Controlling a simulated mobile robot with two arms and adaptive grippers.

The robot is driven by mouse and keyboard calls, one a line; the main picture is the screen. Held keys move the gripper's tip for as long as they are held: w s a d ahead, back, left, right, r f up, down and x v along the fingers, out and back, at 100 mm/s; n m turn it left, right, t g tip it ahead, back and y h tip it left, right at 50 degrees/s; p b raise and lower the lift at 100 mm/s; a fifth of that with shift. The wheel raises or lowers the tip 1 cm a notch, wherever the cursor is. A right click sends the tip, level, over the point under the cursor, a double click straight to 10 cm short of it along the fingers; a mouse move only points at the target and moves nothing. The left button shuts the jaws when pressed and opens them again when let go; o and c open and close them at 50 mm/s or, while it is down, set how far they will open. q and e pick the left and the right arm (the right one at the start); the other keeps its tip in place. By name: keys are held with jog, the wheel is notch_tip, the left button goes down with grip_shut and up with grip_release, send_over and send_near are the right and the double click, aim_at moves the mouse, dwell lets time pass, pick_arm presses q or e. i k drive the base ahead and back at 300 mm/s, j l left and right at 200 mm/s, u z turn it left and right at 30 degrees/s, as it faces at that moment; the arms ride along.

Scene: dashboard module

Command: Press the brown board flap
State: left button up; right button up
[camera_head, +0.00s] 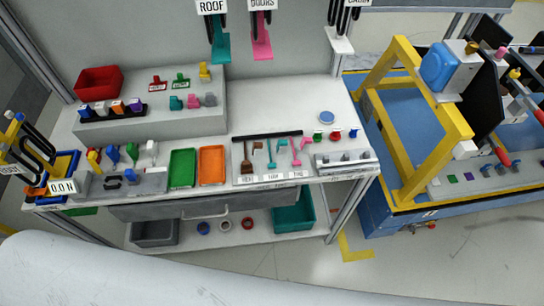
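A small brown piece (247,158), like an upright lever or flap, stands near the front of the grey workbench (218,147). It is first from the left in a row with a teal piece (271,154) and pink pieces (298,152). A white label that seems to read HEAT lies in front of it. I cannot tell for sure that it is the board flap, or whether it is pressed. Neither of my grippers shows in this view, and nothing of mine touches the brown piece.
Green (183,168) and orange (212,165) trays lie left of the brown piece. A control box (346,161) sits at its right. Hanging teal (220,45) and pink (262,42) pieces are above. A yellow frame (405,60) stands at right. A 0.0 N display (62,187) is at left.

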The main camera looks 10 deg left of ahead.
aim_at(257, 145)
jog(key=i+l, duration=0.1)
jog(key=l, duration=0.45)
jog(key=i+l+u, duration=0.1)
jog(key=l+u, duration=0.25)
jog(key=i+l+u, duration=0.1)
jog(key=l+u, duration=0.65)
jog(key=u, duration=0.45)
jog(key=k+j, duration=0.1)
jog(key=k, duration=0.15)
